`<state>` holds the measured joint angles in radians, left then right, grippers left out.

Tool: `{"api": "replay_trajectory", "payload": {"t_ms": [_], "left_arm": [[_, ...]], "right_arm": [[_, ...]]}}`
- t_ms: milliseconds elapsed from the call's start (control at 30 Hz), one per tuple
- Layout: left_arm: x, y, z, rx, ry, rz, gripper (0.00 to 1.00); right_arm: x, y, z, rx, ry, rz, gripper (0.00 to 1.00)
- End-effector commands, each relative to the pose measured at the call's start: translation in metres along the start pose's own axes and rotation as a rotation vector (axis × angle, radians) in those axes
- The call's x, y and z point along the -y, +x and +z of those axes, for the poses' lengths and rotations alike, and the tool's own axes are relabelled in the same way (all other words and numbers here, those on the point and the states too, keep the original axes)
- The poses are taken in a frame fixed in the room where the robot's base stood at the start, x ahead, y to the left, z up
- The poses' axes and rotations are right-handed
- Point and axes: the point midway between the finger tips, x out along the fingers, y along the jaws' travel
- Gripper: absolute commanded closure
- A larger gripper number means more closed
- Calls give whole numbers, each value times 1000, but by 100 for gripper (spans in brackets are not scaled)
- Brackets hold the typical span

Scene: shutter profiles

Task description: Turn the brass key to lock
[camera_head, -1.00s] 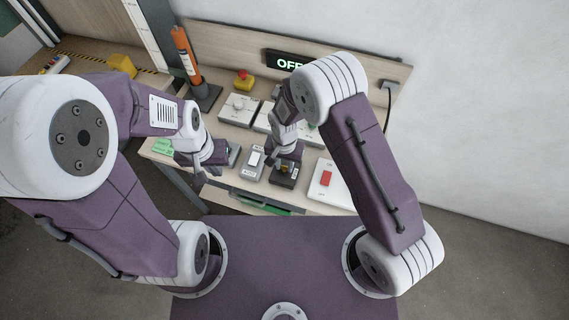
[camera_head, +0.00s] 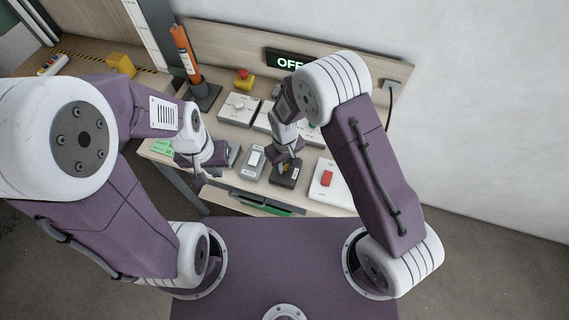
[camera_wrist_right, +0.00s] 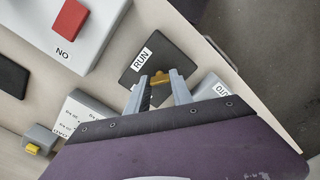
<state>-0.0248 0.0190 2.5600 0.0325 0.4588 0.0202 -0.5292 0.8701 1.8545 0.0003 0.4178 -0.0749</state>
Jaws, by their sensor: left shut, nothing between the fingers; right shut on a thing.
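The brass key (camera_wrist_right: 160,79) sits in a black switch box (camera_wrist_right: 176,48) with a white RUN label beside it. The black box also shows in the head view (camera_head: 285,175), below my right gripper (camera_head: 287,163). In the right wrist view, the two grey fingertips of my right gripper (camera_wrist_right: 159,84) are on either side of the key and closed on it. The key's exact angle is hard to tell. My left gripper (camera_head: 200,168) is shut and empty at the left part of the bench, away from the key.
A grey rocker switch box (camera_head: 252,162) stands just left of the key box, and a white box with a red switch (camera_head: 327,179) stands to its right. A yellow-and-red stop button (camera_head: 243,79) and an orange tube (camera_head: 184,52) are further back. A display (camera_head: 288,60) reads OFF.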

Motion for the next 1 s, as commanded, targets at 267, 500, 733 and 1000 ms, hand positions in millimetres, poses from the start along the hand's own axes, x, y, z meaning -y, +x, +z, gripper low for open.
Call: {"api": "replay_trajectory", "payload": {"t_ms": [267, 500, 733, 1000], "left_arm": [[0, 2, 0, 0, 0, 0, 100], [0, 3, 0, 0, 0, 0, 100], [0, 4, 0, 0, 0, 0, 100], [0, 4, 0, 0, 0, 0, 100]], "right_arm": [[0, -2, -1, -3, -255, 1, 100], [0, -2, -2, -4, -447, 2, 100], [-1, -2, -2, -5, -577, 2, 100], [-1, -2, -2, -5, -653, 3, 100]]}}
